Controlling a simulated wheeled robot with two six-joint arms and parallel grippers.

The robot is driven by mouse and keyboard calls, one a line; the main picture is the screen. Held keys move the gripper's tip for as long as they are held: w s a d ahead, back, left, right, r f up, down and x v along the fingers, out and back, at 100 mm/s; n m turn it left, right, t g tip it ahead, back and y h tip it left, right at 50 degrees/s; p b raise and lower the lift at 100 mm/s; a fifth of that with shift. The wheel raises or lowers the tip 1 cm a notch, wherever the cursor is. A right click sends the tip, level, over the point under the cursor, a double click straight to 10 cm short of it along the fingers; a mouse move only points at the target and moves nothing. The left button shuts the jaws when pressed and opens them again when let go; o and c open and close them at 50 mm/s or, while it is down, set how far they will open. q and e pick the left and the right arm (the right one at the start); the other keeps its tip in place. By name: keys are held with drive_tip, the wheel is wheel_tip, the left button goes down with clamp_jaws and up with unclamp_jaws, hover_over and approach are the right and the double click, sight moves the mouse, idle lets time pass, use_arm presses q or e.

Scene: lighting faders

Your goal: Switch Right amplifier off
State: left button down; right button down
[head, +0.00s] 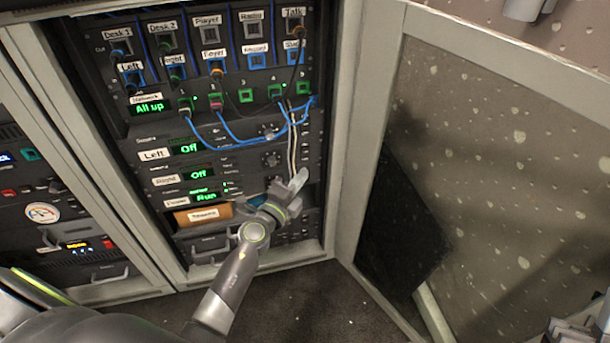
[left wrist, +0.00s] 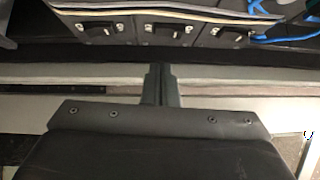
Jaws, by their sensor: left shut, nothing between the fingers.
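The Right amplifier is the rack row with the label "Right" (head: 167,180); its green display (head: 199,174) reads Off. Its control at the row's right end is hidden or too small to make out behind my gripper. My left gripper (head: 299,180) is shut and empty, in front of the right part of the rack at about that row's height. In the left wrist view the closed fingers (left wrist: 160,84) point toward a dark panel with three black switches (left wrist: 163,33). I cannot tell which switch belongs to which amplifier, and no contact shows.
The row above, labelled "Left" (head: 153,155), also reads Off. A lower display (head: 206,197) reads Run. Blue patch cables (head: 230,140) and pale cables (head: 292,150) hang before the panel near my gripper. An open door (head: 480,150) stands at the right.

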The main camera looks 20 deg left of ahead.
use_arm(q)
drive_tip(key=s+a, duration=0.2)
drive_tip(key=s, duration=0.6)
drive_tip(key=shift+s+a+f, duration=0.15)
drive_tip(key=shift+s+f, duration=0.15)
drive_tip(key=shift+f, duration=0.05)
drive_tip(key=shift+f, duration=0.1)
